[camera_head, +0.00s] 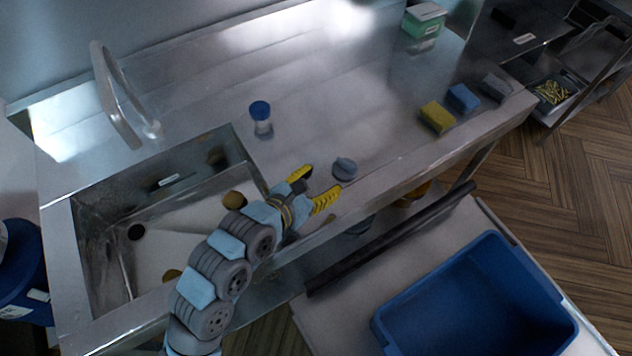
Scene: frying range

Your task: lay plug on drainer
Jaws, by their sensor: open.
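A grey round piece that looks like the plug (345,168) rests on the flat steel surface right of the sink, near its front edge. This steel surface appears to be the drainer (335,105). My gripper (313,187) has yellow fingers spread apart and empty. It is just left of the plug, with a visible gap to it. Its height above the steel is hard to judge. My arm reaches in from below and hides part of the sink's front rim.
The sink basin (105,225) at left holds roundish brown items; a tap (115,95) stands behind it. A blue-capped container (261,117) stands behind my gripper. Yellow (437,117) and blue (463,98) blocks sit right. A blue bin (475,305) is in front. The middle steel is clear.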

